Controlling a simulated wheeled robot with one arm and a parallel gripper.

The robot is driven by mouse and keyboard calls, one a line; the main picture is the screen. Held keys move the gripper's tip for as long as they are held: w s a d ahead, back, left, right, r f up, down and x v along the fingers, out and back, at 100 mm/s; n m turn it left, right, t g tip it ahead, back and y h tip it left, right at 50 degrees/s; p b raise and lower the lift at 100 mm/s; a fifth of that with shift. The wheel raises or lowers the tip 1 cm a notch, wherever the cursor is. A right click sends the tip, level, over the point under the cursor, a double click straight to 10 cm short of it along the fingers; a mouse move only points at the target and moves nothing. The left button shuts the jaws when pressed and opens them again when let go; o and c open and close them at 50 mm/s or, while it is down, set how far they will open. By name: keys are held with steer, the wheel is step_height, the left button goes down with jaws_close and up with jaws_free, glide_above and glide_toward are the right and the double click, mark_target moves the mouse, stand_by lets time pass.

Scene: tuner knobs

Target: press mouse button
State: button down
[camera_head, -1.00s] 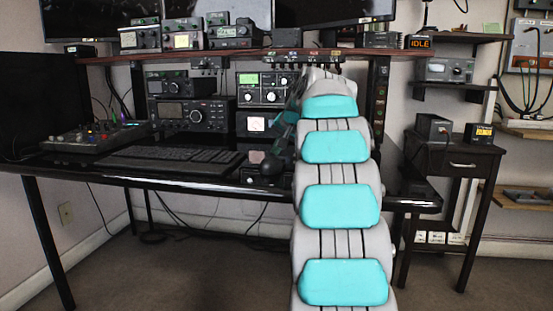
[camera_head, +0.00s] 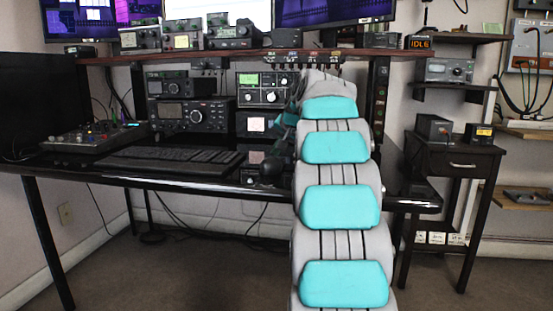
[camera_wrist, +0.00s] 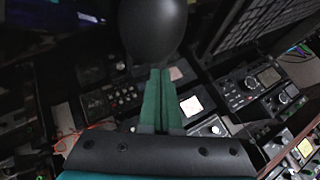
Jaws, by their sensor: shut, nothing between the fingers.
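The mouse (camera_head: 271,170) is a dark rounded shape on the black desk, just left of my arm in the head view. In the wrist view the mouse (camera_wrist: 152,28) is a smooth dark dome at the top middle. My gripper (camera_wrist: 159,73) is shut and empty, its two green fingers side by side. The fingertips meet the near edge of the mouse in the picture; I cannot tell whether they press on it. In the head view the gripper is mostly hidden by my arm.
A black keyboard (camera_head: 168,157) lies left of the mouse, with a mixer (camera_head: 95,137) farther left. Radios (camera_head: 194,115) stand behind on the desk (camera_head: 205,181). A shelf (camera_head: 230,55) above carries small devices. Lit monitors (camera_head: 333,12) stand at the top.

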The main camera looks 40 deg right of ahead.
steer(key=shift+r+p, duration=0.7)
steer(key=shift+p, duration=0.05)
step_height(320, 180, up, 5)
steer(key=p, duration=0.4)
stand_by(1.0)
